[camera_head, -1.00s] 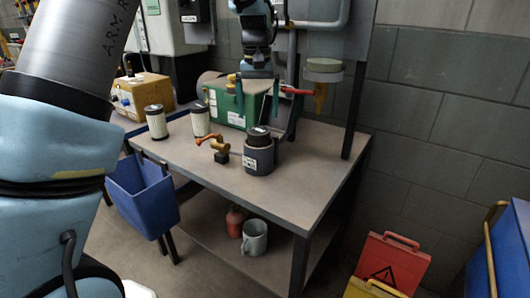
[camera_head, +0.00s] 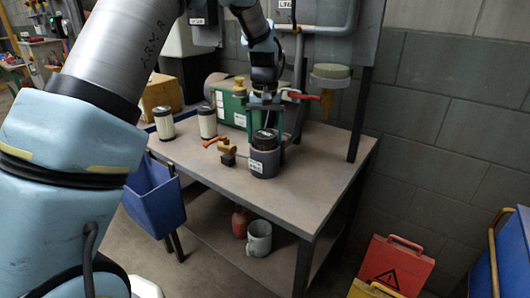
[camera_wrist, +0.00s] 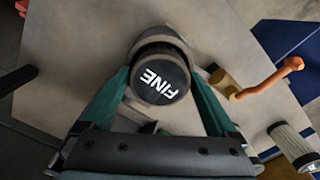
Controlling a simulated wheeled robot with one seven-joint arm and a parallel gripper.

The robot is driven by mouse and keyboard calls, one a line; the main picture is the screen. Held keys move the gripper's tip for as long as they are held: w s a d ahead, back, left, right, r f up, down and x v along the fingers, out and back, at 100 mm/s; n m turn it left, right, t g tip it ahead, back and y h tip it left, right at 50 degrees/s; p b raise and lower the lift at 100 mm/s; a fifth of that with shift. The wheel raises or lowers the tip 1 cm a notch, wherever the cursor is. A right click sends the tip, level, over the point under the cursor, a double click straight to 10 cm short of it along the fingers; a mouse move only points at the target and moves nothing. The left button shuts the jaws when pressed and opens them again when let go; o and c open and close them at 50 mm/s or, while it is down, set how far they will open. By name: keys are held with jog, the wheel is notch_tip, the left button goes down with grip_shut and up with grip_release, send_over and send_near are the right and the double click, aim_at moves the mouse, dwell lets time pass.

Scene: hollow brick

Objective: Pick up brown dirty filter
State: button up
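A round black cap marked FINE (camera_wrist: 160,80) tops a dark filter standing in a grey cup (camera_head: 263,163) on the table. In the head view the black cap (camera_head: 265,138) shows above the cup's rim. The filter's sides are mostly hidden, so I cannot tell whether it is brown. My gripper (camera_head: 265,132) points down over it, with one green finger on each side of the cap. In the wrist view my gripper (camera_wrist: 160,75) is open and straddles the cap. I cannot tell whether the fingers touch it.
Two pale filters with black caps (camera_head: 164,122) (camera_head: 207,122) stand at the table's left. A brass valve with an orange handle (camera_head: 225,150) sits close to the cup's left. A green box (camera_head: 230,106) stands behind. The table's front right is clear.

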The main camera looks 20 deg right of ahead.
grip_shut()
dwell(0.6)
